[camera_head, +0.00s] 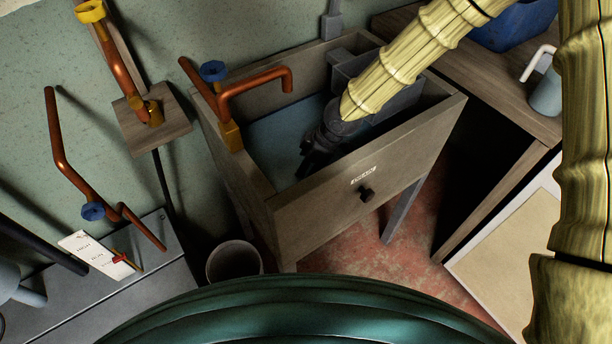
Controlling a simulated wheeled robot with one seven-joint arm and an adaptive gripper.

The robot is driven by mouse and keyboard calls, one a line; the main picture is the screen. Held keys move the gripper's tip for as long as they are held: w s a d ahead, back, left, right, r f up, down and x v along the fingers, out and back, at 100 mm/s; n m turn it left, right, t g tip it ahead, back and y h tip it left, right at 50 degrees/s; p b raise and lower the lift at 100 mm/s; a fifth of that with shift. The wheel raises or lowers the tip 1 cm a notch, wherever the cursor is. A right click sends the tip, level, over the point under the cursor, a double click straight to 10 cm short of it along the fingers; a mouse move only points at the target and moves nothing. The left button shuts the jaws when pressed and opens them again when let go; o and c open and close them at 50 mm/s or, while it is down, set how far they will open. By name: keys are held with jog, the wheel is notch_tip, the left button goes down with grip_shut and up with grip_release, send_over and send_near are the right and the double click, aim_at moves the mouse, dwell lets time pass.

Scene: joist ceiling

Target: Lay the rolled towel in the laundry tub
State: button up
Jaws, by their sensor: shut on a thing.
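The laundry tub (430,128) is a grey-brown, wood-like box on legs, with a blue-grey floor inside. My gripper (308,166) is black and points down inside the tub, near its front wall. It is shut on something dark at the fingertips. This is hard to tell from the fingers, and I cannot make out the rolled towel's shape or whether it touches the tub floor. My arm reaches in over the tub's right side and hides part of the interior.
A copper tap (257,82) with a blue knob rises at the tub's left rim. A grey-blue mug (546,94) and a blue container (512,24) stand on the counter (492,82) at right. Open tub floor shows left of my gripper.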

jog(key=shift+f, duration=1.95)
jog(key=o, duration=1.1)
jog(key=p+v, duration=0.1)
jog(key=v, duration=1.1)
jog(key=shift+s+d, duration=0.1)
